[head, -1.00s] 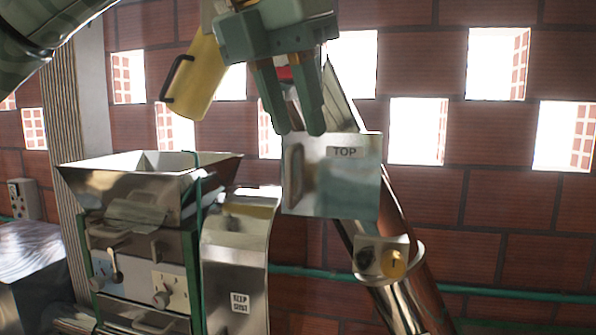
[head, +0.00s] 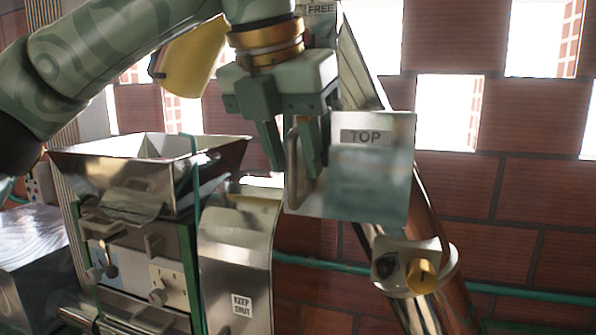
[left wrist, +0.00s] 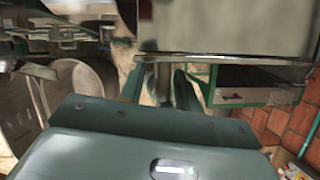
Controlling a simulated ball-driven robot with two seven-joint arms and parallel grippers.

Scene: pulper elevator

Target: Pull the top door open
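The top door (head: 375,185) is a shiny metal panel labelled TOP, with an upright bar handle (head: 292,165) on its left side. My right gripper is out of view.
A steel hopper machine (head: 150,170) stands at the left, beside a metal chute (head: 235,255) labelled KEEP SHUT. A yellow chute (head: 190,62) hangs behind my arm. A bracket with a yellow knob (head: 421,272) sits below the door. A brick wall (head: 530,215) stands behind.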

